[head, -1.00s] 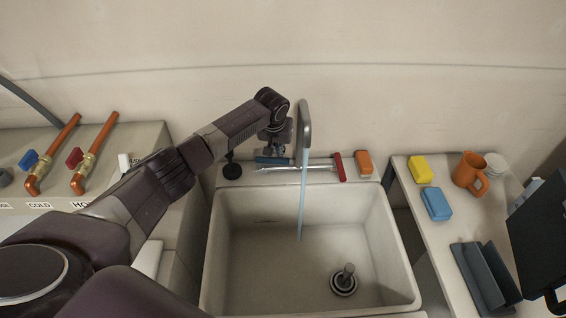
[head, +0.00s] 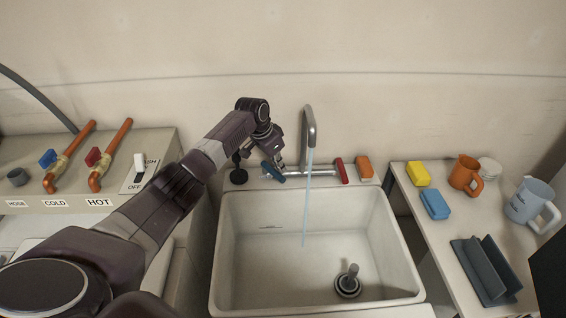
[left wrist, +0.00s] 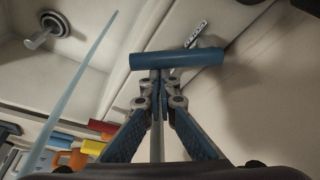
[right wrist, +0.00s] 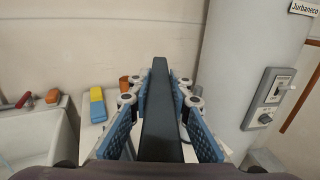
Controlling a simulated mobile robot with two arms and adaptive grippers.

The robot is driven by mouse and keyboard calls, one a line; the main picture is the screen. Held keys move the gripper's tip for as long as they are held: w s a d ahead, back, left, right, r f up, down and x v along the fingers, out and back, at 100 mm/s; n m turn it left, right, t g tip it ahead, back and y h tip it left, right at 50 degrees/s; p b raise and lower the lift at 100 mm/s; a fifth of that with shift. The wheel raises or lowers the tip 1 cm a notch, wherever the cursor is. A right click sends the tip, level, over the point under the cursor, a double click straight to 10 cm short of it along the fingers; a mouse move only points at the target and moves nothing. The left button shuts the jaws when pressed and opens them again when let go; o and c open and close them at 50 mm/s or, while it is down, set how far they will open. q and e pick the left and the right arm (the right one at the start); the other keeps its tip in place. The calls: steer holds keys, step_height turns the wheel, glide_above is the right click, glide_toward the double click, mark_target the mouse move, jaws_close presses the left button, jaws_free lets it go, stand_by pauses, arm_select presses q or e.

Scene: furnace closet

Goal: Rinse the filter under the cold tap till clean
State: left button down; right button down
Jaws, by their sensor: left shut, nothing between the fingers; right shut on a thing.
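Water runs from the spout (head: 310,125) in a thin stream (head: 306,200) into the sink. The blue cold tap handle (head: 272,172) sits left of the spout, angled outward; it also shows as a blue bar in the left wrist view (left wrist: 195,58). My left gripper (head: 277,163) is shut and empty right at this handle; whether it touches is unclear. My right gripper (right wrist: 160,88) is shut on a dark flat slab, apparently the filter (right wrist: 160,135), seen edge-on. The filter shows at the head view's lower right corner (head: 553,285), away from the water. Its faces are too hidden to judge dirt.
The sink basin (head: 240,275) holds only a drain stopper (head: 349,282). The right-hand counter carries yellow (head: 418,174) and blue sponges (head: 434,204), an orange mug (head: 465,173), a pale blue jug (head: 530,200) and a dark rack (head: 484,268). Labelled valves stand at left.

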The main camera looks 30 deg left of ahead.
mark_target(275, 176)
arm_select(q)
steer(key=shift+s+f+m, duration=0.15)
steer(key=shift+s+m, duration=0.15)
steer(key=shift+m, duration=0.2)
arm_select(e)
steer(key=shift+f, duration=0.2)
arm_select(q)
steer(key=m+b, duration=0.1)
steer(key=s+m+h, duration=0.1)
steer(key=shift+a+f+m+g+b, duration=0.25)
steer(key=shift+a+m+g+b, duration=0.05)
steer(key=shift+a+g+b, duration=0.1)
steer(key=shift+s+r, duration=0.15)
steer(key=shift+s, duration=0.05)
steer(key=shift+s+a+r+m+p, duration=0.1)
steer(key=shift+s+r+m+p, duration=0.05)
steer(key=shift+s+m+p, duration=0.15)
steer(key=shift+s+a+p, duration=0.15)
steer(key=shift+s+p, duration=0.1)
steer(key=shift+p, duration=0.05)
steer(key=shift+s+a, duration=0.15)
steer(key=shift+a, duration=0.05)
arm_select(e)
steer(key=shift+w, duration=0.15)
steer(key=shift+f, duration=0.1)
